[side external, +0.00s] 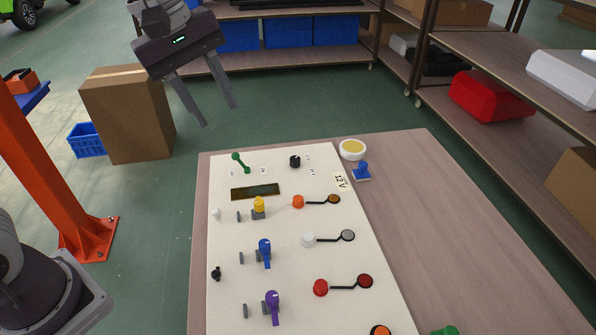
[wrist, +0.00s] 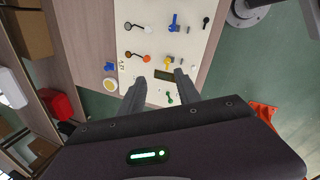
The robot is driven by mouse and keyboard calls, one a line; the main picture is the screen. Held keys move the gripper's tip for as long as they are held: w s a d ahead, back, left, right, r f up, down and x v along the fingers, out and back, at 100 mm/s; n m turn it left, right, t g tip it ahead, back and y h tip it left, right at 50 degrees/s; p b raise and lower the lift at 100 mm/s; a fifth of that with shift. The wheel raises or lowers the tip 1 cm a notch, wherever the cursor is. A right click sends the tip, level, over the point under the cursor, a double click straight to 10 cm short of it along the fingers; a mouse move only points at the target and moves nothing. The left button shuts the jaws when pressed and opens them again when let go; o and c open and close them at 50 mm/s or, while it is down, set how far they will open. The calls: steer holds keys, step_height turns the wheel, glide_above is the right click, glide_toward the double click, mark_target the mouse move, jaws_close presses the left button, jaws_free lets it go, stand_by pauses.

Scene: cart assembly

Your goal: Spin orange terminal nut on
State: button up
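An orange terminal nut (side external: 298,201) sits on the white board (side external: 285,180), at the left end of a black line that leads to a brown disc (side external: 334,199). The nut also shows in the wrist view (wrist: 148,58), beyond my fingertips. A second orange round part (side external: 380,330) is cut off at the bottom edge of the side view; I cannot tell whether it is a nut. My gripper (side external: 220,116) is open and empty, high above the far end of the board. Its two fingers also show spread apart in the wrist view (wrist: 161,78).
White (side external: 308,240) and red (side external: 320,288) terminals follow on the board, with yellow, blue and purple levers (side external: 265,252) to their left. A green lever (side external: 240,162) and dark display panel (side external: 255,192) are nearby. A yellow-topped bowl (side external: 353,149) stands right. The table's right side is mostly clear.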

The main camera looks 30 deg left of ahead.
steer(key=w+d+f+n+g, duration=0.2)
steer(key=w+f+n, duration=0.5)
steer(key=w+f, duration=0.35)
steer(key=n+y, duration=0.2)
steer(key=n, duration=0.5)
glide_above(298, 198)
step_height(298, 198, down, 13)
steer(key=shift+g, duration=0.4)
step_height(298, 198, down, 9)
steer(key=shift+r, duration=0.15)
jaws_close()
jaws_free()
